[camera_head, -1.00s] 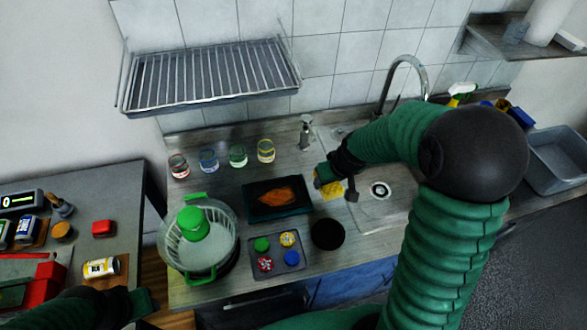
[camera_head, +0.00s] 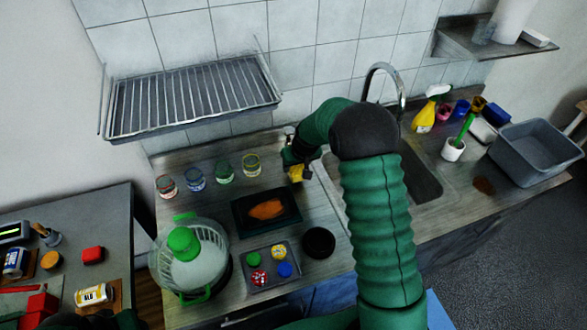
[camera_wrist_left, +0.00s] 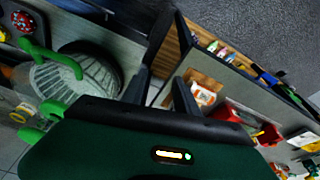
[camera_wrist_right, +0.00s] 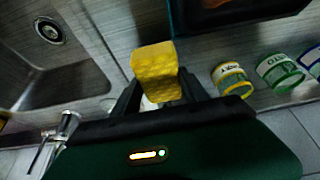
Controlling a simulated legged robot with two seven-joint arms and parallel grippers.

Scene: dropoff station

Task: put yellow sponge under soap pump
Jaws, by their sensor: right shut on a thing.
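The yellow sponge (camera_head: 297,173) is held in my right gripper (camera_head: 295,166), above the counter between the dark tray and the sink. In the right wrist view the sponge (camera_wrist_right: 157,75) sticks out between the fingers of my right gripper (camera_wrist_right: 160,92), which is shut on it. The soap pump (camera_head: 289,131) stands at the back of the counter near the wall, mostly hidden behind my right arm and gripper. My left gripper (camera_wrist_left: 178,55) has its fingers apart and empty, above the gap between counter and side table; the head view barely catches it at the bottom edge.
Several glasses (camera_head: 224,172) stand left of the right gripper. A dark tray (camera_head: 240,221) with an orange item lies in front. The sink (camera_head: 425,183) and its faucet (camera_head: 400,95) are to the right. A wire rack (camera_head: 190,100) hangs above the counter.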

